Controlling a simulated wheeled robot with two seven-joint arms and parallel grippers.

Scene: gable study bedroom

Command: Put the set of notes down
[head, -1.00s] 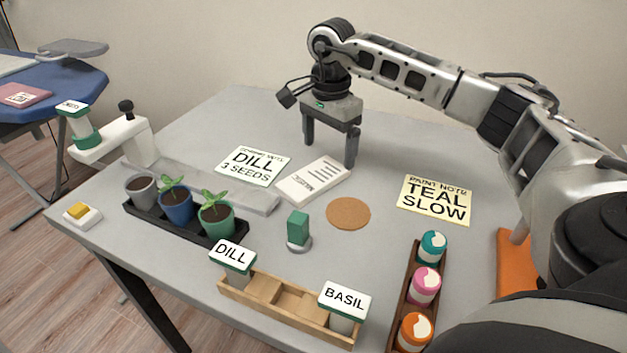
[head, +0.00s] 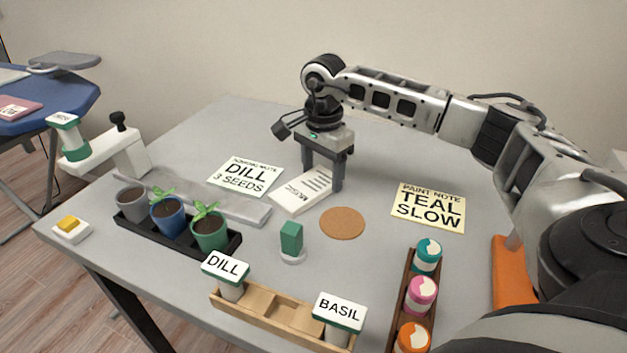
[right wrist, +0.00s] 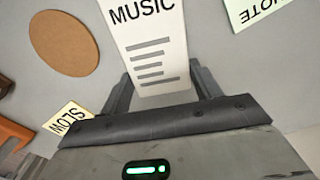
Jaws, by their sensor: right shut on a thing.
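The set of notes (head: 297,196) is a white slab marked MUSIC with several dark lines, near the middle of the table. Its far end is between the fingers of my right gripper (head: 322,180), which is shut on it. In the right wrist view the notes (right wrist: 150,40) stick out from between the fingers, with the printed face toward the camera. The notes are low at the table top; I cannot tell whether they touch it. My left gripper is not in view.
A round cork mat (head: 342,223) lies just right of the notes. The DILL note (head: 246,176) lies left, the yellow TEAL SLOW note (head: 428,207) right. A green block (head: 291,237) stands in front. Seedling pots and paint jars are nearer the front. The table behind the gripper is clear.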

